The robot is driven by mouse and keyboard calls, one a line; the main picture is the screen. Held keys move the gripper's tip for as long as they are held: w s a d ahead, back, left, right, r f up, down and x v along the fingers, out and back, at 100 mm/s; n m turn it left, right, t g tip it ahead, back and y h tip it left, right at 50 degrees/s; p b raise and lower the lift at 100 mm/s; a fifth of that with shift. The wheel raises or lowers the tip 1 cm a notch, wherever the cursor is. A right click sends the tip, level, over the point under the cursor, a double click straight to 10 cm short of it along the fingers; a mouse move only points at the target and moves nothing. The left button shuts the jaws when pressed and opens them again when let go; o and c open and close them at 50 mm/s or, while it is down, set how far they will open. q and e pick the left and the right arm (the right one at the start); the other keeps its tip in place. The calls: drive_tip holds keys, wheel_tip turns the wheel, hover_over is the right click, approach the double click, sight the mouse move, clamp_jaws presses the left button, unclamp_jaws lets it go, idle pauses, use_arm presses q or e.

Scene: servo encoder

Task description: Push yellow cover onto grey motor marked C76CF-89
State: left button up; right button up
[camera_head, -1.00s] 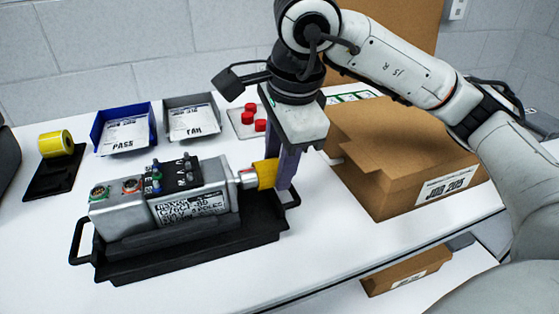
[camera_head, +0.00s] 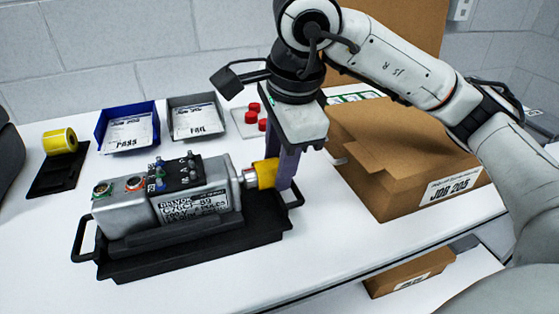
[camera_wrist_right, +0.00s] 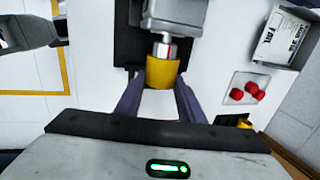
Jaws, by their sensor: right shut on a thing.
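The grey motor (camera_head: 172,200) labelled C76CF-89 lies on its side in a black tray (camera_head: 200,257), its shaft end pointing right. The yellow cover (camera_head: 266,173) is at the shaft end, in line with it. A short length of silvery shaft (camera_wrist_right: 164,46) with a red mark shows between the motor body and the cover in the right wrist view. My right gripper (camera_head: 283,178) is shut on the yellow cover (camera_wrist_right: 162,72), with a purple finger on each side. How far the shaft reaches inside the cover is hidden.
A blue PASS bin (camera_head: 127,130) and a grey FAIL bin (camera_head: 196,120) stand behind the motor. Red caps (camera_head: 262,124) sit on a pale plate. A cardboard box (camera_head: 400,165) is close on the right, a yellow roll (camera_head: 60,142) at far left.

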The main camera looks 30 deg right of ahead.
drive_tip(key=shift+w+a, duration=0.1)
drive_tip(key=shift+a, duration=0.3)
idle(0.7)
use_arm(q)
drive_tip(key=shift+f+b, duration=0.2)
drive_tip(key=shift+b, duration=0.1)
use_arm(e)
drive_tip(key=shift+w+a, duration=0.25)
drive_tip(key=shift+a, duration=0.75)
idle(1.3)
drive_tip(key=o, duration=1.1)
drive_tip(key=v, duration=0.3)
drive_tip(key=shift+r+p, duration=0.3)
drive_tip(key=shift+p, duration=0.05)
use_arm(q)
drive_tip(key=shift+r+p, duration=0.7)
drive_tip(key=shift+r, duration=0.25)
use_arm(e)
drive_tip(key=shift+v, duration=3.35)
